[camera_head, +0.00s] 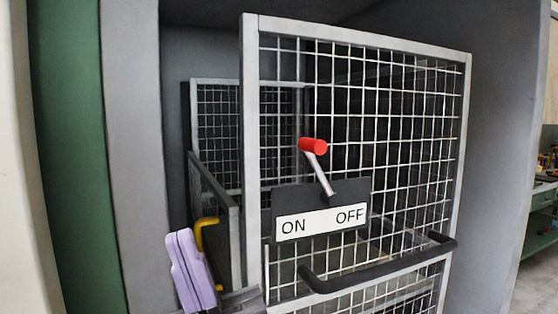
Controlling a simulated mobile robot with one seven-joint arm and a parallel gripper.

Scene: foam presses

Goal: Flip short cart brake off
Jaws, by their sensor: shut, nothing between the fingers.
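The short cart (355,47) is a light grey frame with wire mesh sides. A dark bracket (350,190) on its front mesh carries a white label (320,225) reading ON at left and OFF at right. The brake lever (320,175) has a metal stem and a red knob (313,146). It points up and leans left, toward the ON side. My gripper (184,240), with lilac fingers, is at the lower left, shut and empty. It appears left of and below the lever, apart from it. My gripper hides part of the cart's lower left.
A black handle bar (380,265) crosses the cart front below the label. A yellow hooked part (204,232) shows just behind my gripper. The cart stands in a grey-walled bay. A workbench (541,200) is at the far right.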

